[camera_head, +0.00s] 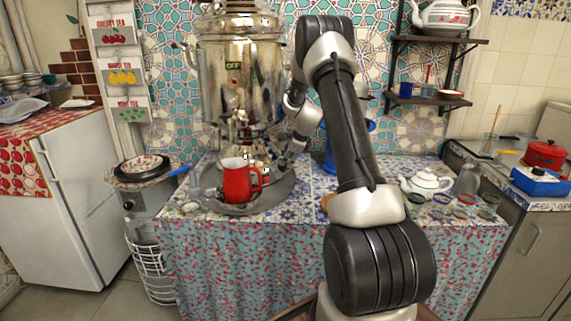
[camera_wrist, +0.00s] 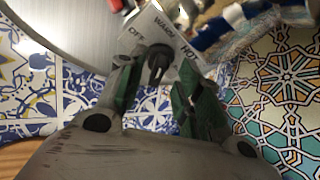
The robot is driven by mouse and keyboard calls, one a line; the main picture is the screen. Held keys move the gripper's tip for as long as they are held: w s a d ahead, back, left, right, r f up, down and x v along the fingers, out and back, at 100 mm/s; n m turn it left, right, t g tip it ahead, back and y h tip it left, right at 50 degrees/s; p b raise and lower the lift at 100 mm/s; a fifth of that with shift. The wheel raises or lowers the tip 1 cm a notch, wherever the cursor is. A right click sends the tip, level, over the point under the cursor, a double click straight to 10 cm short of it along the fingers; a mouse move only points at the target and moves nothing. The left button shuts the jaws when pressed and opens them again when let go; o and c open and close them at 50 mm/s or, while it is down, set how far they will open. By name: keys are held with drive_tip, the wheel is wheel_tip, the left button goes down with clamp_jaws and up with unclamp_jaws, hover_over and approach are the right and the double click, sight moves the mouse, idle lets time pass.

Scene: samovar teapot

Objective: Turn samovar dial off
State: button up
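The metal samovar (camera_head: 238,85) stands on the tiled table against the wall. A small green sign reading OFF shows on its body. In the wrist view, a grey dial plate (camera_wrist: 147,25) is marked OFF, WARM and HOT. A black knob (camera_wrist: 157,62) sits on it; I cannot tell clearly which mark it points to. My gripper (camera_wrist: 158,78) is open, with its dark green fingers apart on either side of the knob, and I see no clear contact. In the head view my arm partly hides the gripper and the dial.
A red mug (camera_head: 237,182) stands on a round metal tray (camera_head: 272,197) in front of the samovar. A white teapot (camera_head: 424,185) and several small glasses are to the right. A blue object (camera_head: 330,158) is partly behind my arm. A shelf (camera_head: 430,100) hangs at upper right.

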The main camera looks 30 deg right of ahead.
sight(285, 167)
drive_tip(key=shift+x, duration=1.65)
drive_tip(key=c, duration=0.7)
drive_tip(key=shift+c, duration=0.2)
drive_tip(key=n, duration=0.1)
drive_tip(key=n+t, duration=0.1)
drive_tip(key=n, duration=0.1)
drive_tip(key=n+t+h, duration=0.1)
drive_tip(key=n, duration=0.1)
drive_tip(key=shift+s+a+f, duration=0.1)
drive_tip(key=shift+s+f, duration=0.1)
drive_tip(key=shift+s, duration=0.15)
drive_tip(key=shift+s+f+n+t, duration=0.2)
drive_tip(key=shift+n+t, duration=0.5)
drive_tip(key=shift+n, duration=0.7)
drive_tip(key=shift+s+f+n+t, duration=0.15)
drive_tip(key=shift+n+t, duration=0.55)
drive_tip(key=shift+n, duration=0.7)
drive_tip(key=shift+a, duration=0.1)
drive_tip(key=o, duration=0.7)
drive_tip(key=shift+w, duration=0.1)
